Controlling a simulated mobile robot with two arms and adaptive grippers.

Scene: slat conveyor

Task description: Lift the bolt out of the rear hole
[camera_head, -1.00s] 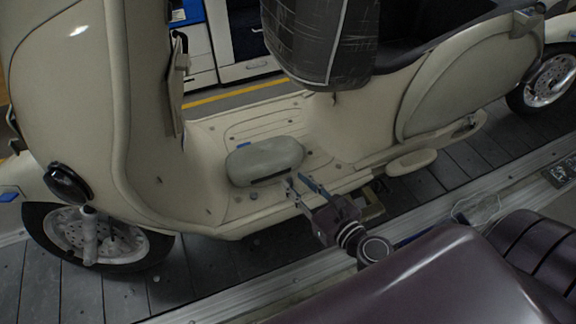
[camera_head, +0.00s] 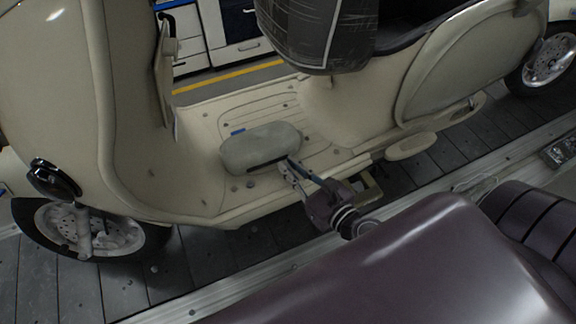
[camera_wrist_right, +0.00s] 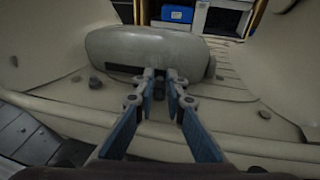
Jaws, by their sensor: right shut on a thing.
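My right gripper (camera_head: 287,166) reaches over the cream scooter's footboard (camera_head: 215,205), with its fingertips beside a grey-green rounded case (camera_head: 258,150). In the right wrist view its two fingertips (camera_wrist_right: 160,76) are close together in front of the same case (camera_wrist_right: 147,52). They are shut on a small bolt, which the fingers almost wholly hide. Whether it is still in its hole cannot be seen. Another dark bolt head (camera_wrist_right: 95,82) stands on the footboard to the left, and one (camera_wrist_right: 265,114) to the right. My left gripper is not in view.
The case lies close behind the fingertips. A dark wrapped seat cover (camera_head: 318,35) hangs above the footboard. The scooter stands on the dark slat conveyor (camera_head: 125,285). The front of the footboard toward the left is mostly clear.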

